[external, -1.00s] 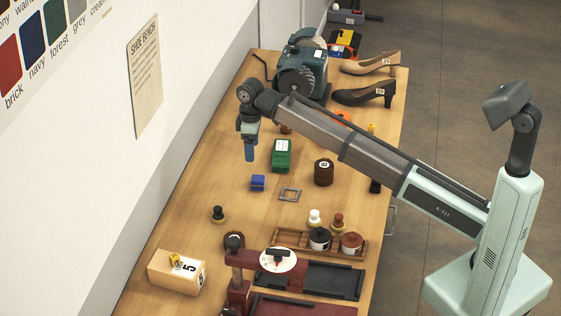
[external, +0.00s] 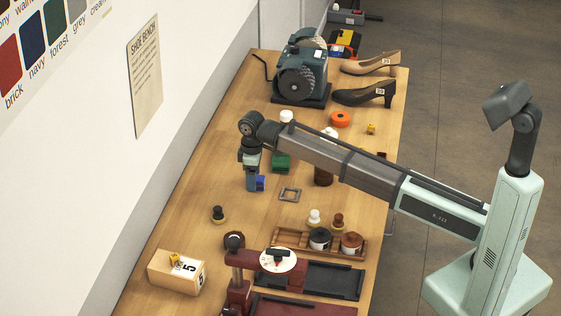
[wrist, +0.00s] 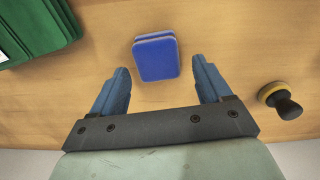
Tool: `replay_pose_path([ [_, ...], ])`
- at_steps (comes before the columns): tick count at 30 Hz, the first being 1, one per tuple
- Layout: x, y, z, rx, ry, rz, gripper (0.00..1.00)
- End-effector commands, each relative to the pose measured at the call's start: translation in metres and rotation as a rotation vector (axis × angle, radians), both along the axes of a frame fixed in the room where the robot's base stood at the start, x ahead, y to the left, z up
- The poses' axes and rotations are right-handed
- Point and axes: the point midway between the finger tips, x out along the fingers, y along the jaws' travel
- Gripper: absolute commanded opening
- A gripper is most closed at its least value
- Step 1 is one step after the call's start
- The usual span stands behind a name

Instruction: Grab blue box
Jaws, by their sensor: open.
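The small blue box (external: 260,183) lies on the wooden bench. In the external view my gripper (external: 252,187) hangs pointing down right beside it and covers its left part. In the wrist view the blue box (wrist: 156,58) lies flat on the wood, just ahead of the gap between my two blue fingers. My gripper (wrist: 160,82) is open, with nothing between the fingers. I cannot tell how high the fingertips are above the bench.
A dark-knobbed brush (external: 218,214) stands nearer the front left. A wooden tray (external: 276,245) with bottles and jars stands in front. Bare wood surrounds the blue box.

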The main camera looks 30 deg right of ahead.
Motion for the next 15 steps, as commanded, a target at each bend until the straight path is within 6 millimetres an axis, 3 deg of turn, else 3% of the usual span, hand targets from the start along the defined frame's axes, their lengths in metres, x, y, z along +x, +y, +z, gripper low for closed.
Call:
replay_pose_path([
  [3,0.0,-0.0001,-0.0112,0.001,-0.001,0.0,0.78],
  [10,0.0004,0.0,-0.0125,0.001,-0.001,0.0,0.78],
  [15,0.0004,0.0,-0.0123,0.001,-0.001,0.0,0.61],
])
